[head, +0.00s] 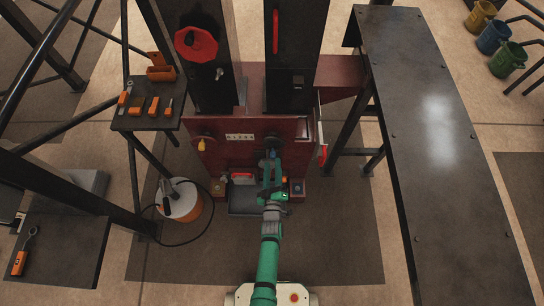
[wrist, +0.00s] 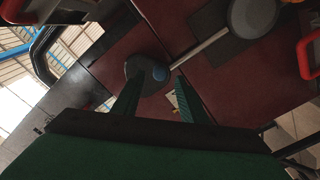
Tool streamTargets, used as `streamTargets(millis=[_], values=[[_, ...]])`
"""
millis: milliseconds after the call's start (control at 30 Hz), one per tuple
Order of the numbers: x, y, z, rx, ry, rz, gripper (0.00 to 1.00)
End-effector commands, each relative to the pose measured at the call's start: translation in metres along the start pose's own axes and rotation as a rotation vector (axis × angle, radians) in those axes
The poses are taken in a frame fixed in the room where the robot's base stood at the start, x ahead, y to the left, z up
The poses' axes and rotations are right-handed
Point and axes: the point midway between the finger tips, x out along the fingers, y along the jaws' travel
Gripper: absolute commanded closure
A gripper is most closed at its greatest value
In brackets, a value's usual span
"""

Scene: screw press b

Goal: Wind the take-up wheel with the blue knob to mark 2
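The take-up wheel (wrist: 140,68) is a small dark disc on the dark red press front, with a round blue knob (wrist: 160,74) on it. In the head view the blue knob (head: 271,153) shows small at the right of the panel, just beyond my gripper (head: 272,170). In the wrist view my gripper (wrist: 161,84) has its two fingers apart, with the knob in the gap at their tips. I see no clear contact. A pale marked plate (head: 240,137) is on the panel, its marks too small to read. Part of the wheel is hidden by a finger.
A dark tray (head: 243,203) is below. A red handwheel (head: 196,44) is above. A long dark table (head: 430,120) stands right, a tool shelf (head: 150,122) left.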

Motion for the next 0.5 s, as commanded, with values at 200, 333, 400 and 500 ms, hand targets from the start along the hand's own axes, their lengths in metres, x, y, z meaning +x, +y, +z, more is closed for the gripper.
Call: streamTargets(millis=[200,333,400,500], values=[[0.034,0.000,0.000,0.001,-0.001,0.001,0.61],[0.045,0.000,0.000,0.000,-0.001,0.000,0.61],[0.048,0.000,0.001,0.001,-0.002,0.000,0.61],[0.050,0.000,0.001,0.001,-0.002,0.000,0.61]])
